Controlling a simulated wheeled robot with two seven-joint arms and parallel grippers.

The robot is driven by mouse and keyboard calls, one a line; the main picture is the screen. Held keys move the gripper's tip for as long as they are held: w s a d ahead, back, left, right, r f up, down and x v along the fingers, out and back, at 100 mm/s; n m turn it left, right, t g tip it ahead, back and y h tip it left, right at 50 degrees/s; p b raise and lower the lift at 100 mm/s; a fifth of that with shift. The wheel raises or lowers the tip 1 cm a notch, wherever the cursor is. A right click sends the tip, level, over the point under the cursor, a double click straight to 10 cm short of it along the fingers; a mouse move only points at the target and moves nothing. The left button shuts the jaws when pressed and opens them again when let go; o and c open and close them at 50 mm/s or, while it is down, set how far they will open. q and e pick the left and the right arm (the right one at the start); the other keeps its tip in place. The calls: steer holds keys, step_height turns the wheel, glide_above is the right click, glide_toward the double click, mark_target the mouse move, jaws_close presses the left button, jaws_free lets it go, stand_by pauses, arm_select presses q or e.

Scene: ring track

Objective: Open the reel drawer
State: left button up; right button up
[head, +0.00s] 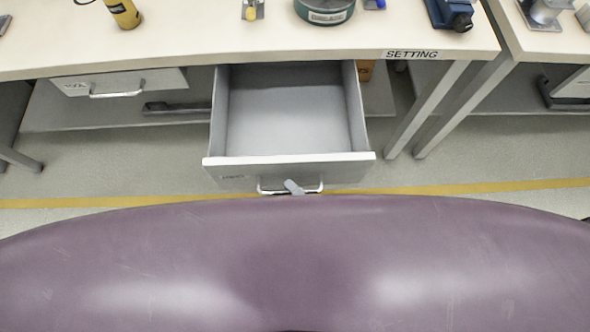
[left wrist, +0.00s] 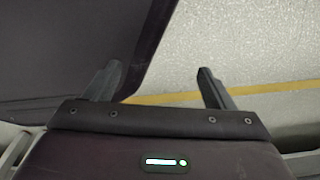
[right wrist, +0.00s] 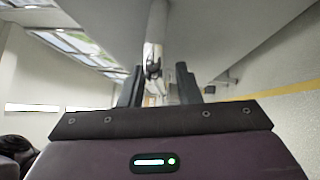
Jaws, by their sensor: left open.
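The reel drawer (head: 290,157) under the middle bench is pulled well out and looks empty inside. Its bar handle (head: 310,189) is on the front face, just above my purple body in the head view. A grey fingertip of my right gripper (head: 293,187) overlaps the handle. In the right wrist view the fingers of my right gripper (right wrist: 160,80) stand partly apart, with the handle bar (right wrist: 153,58) between them. Whether they press on it I cannot tell. My left gripper (left wrist: 160,80) is open and empty above the floor, in the left wrist view only.
Another drawer (head: 120,83) hangs under the bench at the left. The bench top (head: 200,40) carries a yellow bottle (head: 123,12), a green round container (head: 324,10) and a blue device (head: 450,14). Bench legs (head: 425,110) stand right of the open drawer. A yellow line (head: 480,187) crosses the floor.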

arm_select(q)
steer(key=shift+w+d+r+b, duration=0.1)
steer(key=shift+w+d+b, duration=0.15)
steer(key=shift+w, duration=0.45)
arm_select(e)
steer(key=v, duration=0.7)
steer(key=shift+s+d, duration=0.25)
steer(key=shift+s, duration=0.05)
arm_select(q)
steer(key=shift+s+a, duration=0.1)
arm_select(e)
steer(key=shift+f, duration=0.1)
